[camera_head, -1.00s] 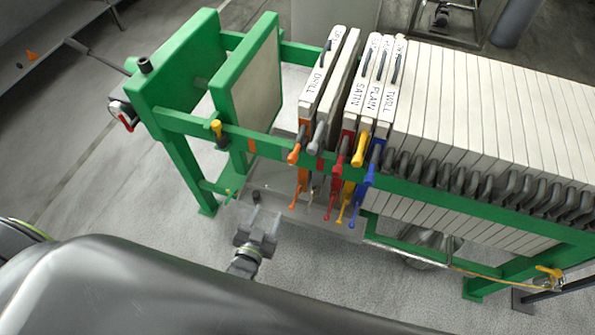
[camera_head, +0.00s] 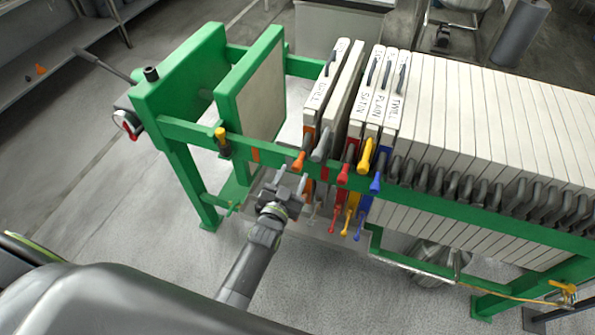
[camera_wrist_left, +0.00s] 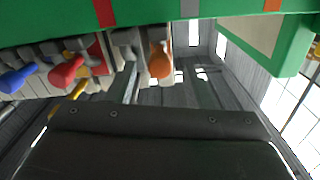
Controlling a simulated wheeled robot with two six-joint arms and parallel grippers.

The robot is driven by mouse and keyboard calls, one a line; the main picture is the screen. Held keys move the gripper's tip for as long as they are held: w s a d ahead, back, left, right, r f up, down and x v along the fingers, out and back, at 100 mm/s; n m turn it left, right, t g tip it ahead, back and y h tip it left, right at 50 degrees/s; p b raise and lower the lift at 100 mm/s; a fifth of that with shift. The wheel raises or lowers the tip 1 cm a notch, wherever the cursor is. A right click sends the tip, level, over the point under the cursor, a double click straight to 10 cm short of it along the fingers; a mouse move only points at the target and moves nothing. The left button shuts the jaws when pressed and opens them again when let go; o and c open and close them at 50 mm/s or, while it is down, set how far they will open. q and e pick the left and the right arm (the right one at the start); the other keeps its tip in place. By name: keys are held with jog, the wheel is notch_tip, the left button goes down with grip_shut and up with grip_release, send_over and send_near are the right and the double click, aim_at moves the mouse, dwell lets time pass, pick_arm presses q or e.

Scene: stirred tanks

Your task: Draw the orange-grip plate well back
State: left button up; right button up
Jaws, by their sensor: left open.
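The orange-grip plate, marked DRILL (camera_head: 322,92), is a pale slab hanging in the green press frame, at the left of the plates. Its orange grip (camera_head: 299,160) sticks out over the near green rail. The orange grip also shows in the left wrist view (camera_wrist_left: 159,62), near the top middle. My left gripper (camera_head: 292,178) is open and empty, just below the rail and slightly below and left of the orange grip, apart from it in the wrist view. Part of the plate's lower side is hidden behind the rail and my gripper. My right gripper is out of view.
A grey-grip plate (camera_head: 345,88) stands close to the right. Red, yellow and blue grips (camera_head: 376,184) follow on SATIN, PLAIN and TWILL, then a packed stack (camera_head: 480,125). The green pressing plate (camera_head: 250,92) stands left, with open space between it and DRILL. The near rail (camera_head: 440,205) runs across.

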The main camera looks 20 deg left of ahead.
aim_at(295, 170)
pick_arm(q)
jog(key=shift+w+f+b, duration=0.25)
jog(key=shift+w+b, duration=0.6)
jog(key=shift+w, duration=0.4)
jog(key=shift+w+r+b, duration=0.15)
jog(key=shift+w+b, duration=0.65)
jog(key=shift+w+r, duration=0.1)
jog(key=shift+w, duration=0.15)
grip_shut()
